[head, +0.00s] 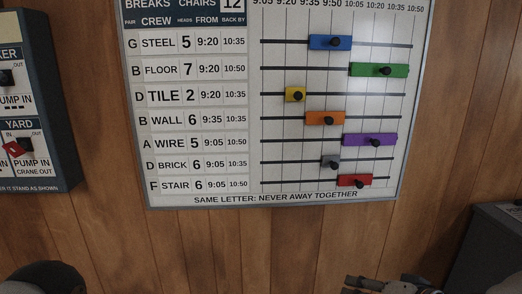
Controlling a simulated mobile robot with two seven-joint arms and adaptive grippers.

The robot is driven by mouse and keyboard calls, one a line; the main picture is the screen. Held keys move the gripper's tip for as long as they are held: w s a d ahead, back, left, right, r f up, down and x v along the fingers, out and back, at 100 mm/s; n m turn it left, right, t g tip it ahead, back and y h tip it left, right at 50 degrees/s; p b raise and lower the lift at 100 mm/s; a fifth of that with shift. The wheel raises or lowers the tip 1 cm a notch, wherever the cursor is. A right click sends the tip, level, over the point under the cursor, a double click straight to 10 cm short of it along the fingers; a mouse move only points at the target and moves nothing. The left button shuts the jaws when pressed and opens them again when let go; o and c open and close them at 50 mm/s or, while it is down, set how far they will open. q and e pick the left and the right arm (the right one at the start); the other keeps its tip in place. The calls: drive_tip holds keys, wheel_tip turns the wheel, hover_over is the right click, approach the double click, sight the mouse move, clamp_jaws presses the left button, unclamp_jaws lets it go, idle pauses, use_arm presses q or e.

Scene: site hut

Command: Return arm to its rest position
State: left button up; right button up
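A dark rounded part of my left arm shows at the bottom left edge; its gripper is not visible. What looks like my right gripper (388,285) shows at the bottom edge, right of centre, cut off by the frame. Its fingers are too dark and cropped to tell open from shut. It is below the break board (170,200) and appears apart from it. The board carries several coloured sliders with black knobs on rails, among them blue (331,42), green (379,70), yellow (295,95), orange (325,118), purple (370,140), grey (331,162) and red (355,181).
A dark panel (64,150) with switches and a red tag (14,149) hangs at the left. A dark grey box (492,240) stands at the lower right. The wood-plank wall (230,245) below the board is clear between my arms.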

drive_tip(key=s+a+f+n+g+h+p, duration=0.1)
drive_tip(key=s+f+g, duration=0.3)
drive_tip(key=s+f, duration=0.5)
drive_tip(key=s+a+f+n+g, duration=0.1)
drive_tip(key=s+a+f+g, duration=0.3)
drive_tip(key=s, duration=0.9)
use_arm(q)
drive_tip(key=shift+t, duration=0.6)
drive_tip(key=w+r+p, duration=0.1)
drive_tip(key=w+r, duration=0.2)
use_arm(e)
drive_tip(key=s+d+f+n+g+h, duration=0.1)
drive_tip(key=s+d+g, duration=0.1)
drive_tip(key=s, duration=0.7)
drive_tip(key=s+d+f+n+g+h, duration=0.1)
drive_tip(key=s+d+f+g, duration=0.1)
drive_tip(key=s, duration=0.7)
drive_tip(key=shift+d+h, duration=0.4)
drive_tip(key=shift+d, duration=0.35)
